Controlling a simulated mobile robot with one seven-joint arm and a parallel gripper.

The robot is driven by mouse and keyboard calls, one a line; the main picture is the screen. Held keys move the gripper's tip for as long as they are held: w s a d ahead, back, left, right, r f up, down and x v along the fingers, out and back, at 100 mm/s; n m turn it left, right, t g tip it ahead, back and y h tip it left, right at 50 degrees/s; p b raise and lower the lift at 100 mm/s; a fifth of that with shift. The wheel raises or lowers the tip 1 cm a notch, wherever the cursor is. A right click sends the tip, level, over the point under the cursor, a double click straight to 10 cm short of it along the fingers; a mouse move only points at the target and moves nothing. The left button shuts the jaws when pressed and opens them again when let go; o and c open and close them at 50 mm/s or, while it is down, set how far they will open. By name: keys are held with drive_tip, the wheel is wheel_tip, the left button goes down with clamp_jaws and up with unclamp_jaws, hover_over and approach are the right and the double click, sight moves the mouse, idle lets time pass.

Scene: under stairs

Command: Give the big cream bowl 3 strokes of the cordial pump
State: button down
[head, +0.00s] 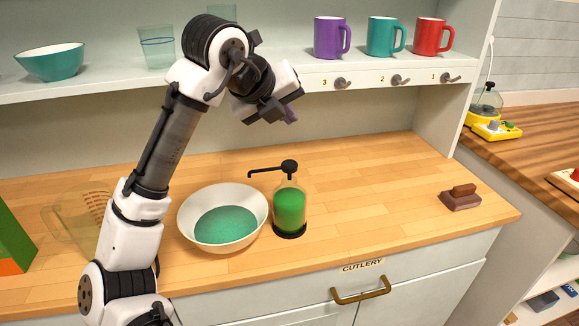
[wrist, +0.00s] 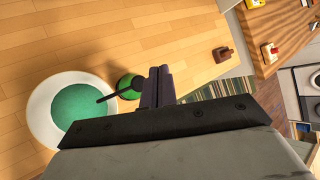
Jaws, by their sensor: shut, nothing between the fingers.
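The big cream bowl (head: 190,213) stands on the wooden counter with green liquid in it. The cordial pump (head: 290,208), a clear bottle of green cordial with a black pump head, stands just right of the bowl. Its black spout points left over the bowl's rim.
A brown block with a handle (head: 460,197) lies at right. Mugs (head: 330,38), glasses and a teal bowl (head: 50,62) sit on the shelf above.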

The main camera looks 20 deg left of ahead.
sight(292, 161)
drive_tip(key=shift+f+b, duration=2.5)
drive_tip(key=shift+f, duration=1.1)
drive_tip(key=shift+f, duration=0.15)
drive_tip(key=shift+f, duration=0.3)
drive_tip(key=shift+f+b, duration=0.8)
drive_tip(key=shift+f, duration=0.1)
drive_tip(key=shift+r, duration=0.1)
drive_tip(key=shift+r+p, duration=1.05)
drive_tip(key=shift+r, duration=0.15)
drive_tip(key=shift+r, duration=0.1)
wheel_tip(292, 161, up, 5)
drive_tip(key=p, duration=0.4)
